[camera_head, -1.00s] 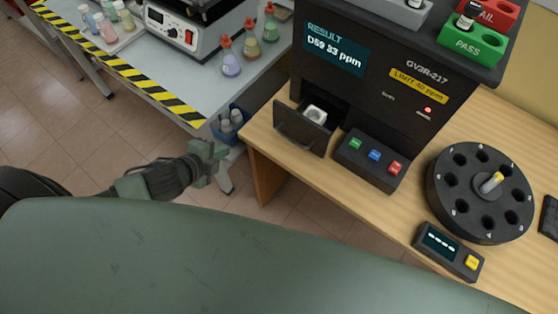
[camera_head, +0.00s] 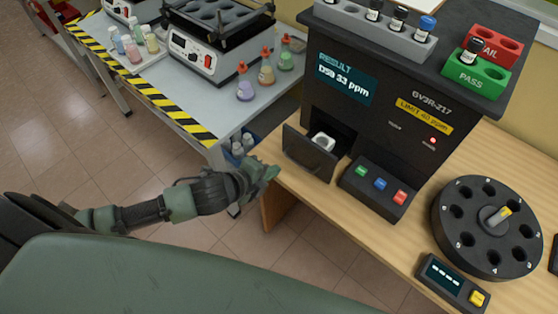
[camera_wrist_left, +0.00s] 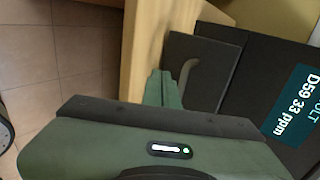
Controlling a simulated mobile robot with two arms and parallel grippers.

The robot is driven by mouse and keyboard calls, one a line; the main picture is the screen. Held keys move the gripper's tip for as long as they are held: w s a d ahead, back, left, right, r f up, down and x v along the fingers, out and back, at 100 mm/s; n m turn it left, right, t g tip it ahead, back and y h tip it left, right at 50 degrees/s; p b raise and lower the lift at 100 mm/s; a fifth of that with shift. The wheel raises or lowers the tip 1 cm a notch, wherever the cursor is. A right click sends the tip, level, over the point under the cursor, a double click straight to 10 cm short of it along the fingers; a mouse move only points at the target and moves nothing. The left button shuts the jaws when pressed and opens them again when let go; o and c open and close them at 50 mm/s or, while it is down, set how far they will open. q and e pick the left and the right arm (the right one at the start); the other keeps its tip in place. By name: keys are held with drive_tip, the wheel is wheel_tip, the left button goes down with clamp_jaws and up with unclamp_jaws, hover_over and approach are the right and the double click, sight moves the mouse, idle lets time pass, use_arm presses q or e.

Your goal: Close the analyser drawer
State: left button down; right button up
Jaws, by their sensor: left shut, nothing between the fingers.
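The black analyser (camera_head: 385,95) stands on the wooden table. Its drawer (camera_head: 311,153) is pulled out at the lower left, with a white holder (camera_head: 322,141) inside. My left gripper (camera_head: 270,173) is shut and empty, a little left of the drawer front and apart from it in the head view. In the left wrist view the green fingers (camera_wrist_left: 163,90) are together, and the dark drawer front (camera_wrist_left: 193,72) with its handle lies just beyond them. My right gripper is not in view.
A button box (camera_head: 378,185) with green, blue and red buttons sits right of the drawer. A black carousel (camera_head: 487,228) and a small display unit (camera_head: 452,283) are on the table at the right. A grey bench (camera_head: 215,112) with flasks stands at the left.

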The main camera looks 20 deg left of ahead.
sight(305, 137)
use_arm(q)
drive_tip(key=shift+w+d+r, duration=0.25)
drive_tip(key=shift+w, duration=0.45)
drive_tip(key=shift+w+d+r, duration=0.2)
drive_tip(key=shift+w+d, duration=0.05)
drive_tip(key=shift+w, duration=0.45)
drive_tip(key=shift+w+d+r+p, duration=0.1)
drive_tip(key=shift+w+p, duration=0.25)
drive_tip(key=shift+w, duration=0.05)
drive_tip(key=w+d, duration=0.1)
drive_tip(key=w, duration=0.2)
drive_tip(key=w+d, duration=0.1)
drive_tip(key=w, duration=0.2)
drive_tip(key=w+d, duration=0.1)
drive_tip(key=w, duration=0.2)
drive_tip(key=shift+w+d+p, duration=0.3)
drive_tip(key=shift+w, duration=0.1)
drive_tip(key=shift+w+r, duration=0.1)
